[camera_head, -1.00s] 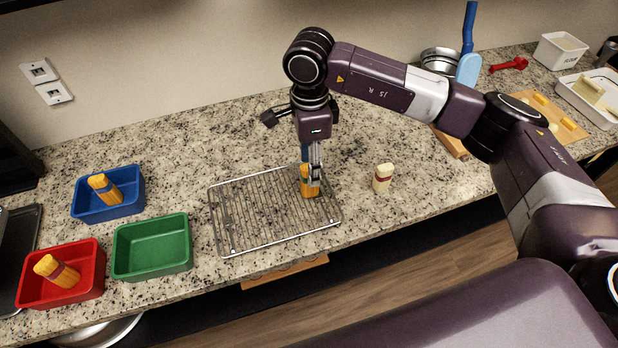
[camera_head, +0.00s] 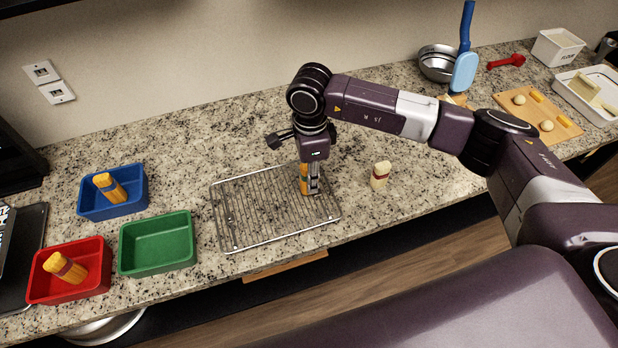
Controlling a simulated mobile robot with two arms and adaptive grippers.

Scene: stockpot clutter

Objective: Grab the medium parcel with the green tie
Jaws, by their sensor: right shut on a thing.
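My right gripper (camera_head: 313,188) points down over the right part of the wire rack (camera_head: 232,245). It is shut on an upright yellow-orange parcel (camera_head: 304,178) there. The fingers cover much of this parcel, so I cannot make out its tie. A similar yellow parcel (camera_head: 111,188) leans in the blue bin (camera_head: 122,210), and another yellow parcel (camera_head: 65,268) with a dark reddish band leans in the red bin (camera_head: 70,293). A short pale cream parcel (camera_head: 381,174) with a darker band stands on the counter right of the rack. I see no clear green tie. My left gripper is out of view.
The green bin (camera_head: 157,262) is empty, between the red bin and the rack. At the back right are a metal bowl (camera_head: 436,66), a blue utensil (camera_head: 465,70), a wooden board (camera_head: 560,124) with dough pieces and a white tray (camera_head: 597,108). The counter behind the rack is clear.

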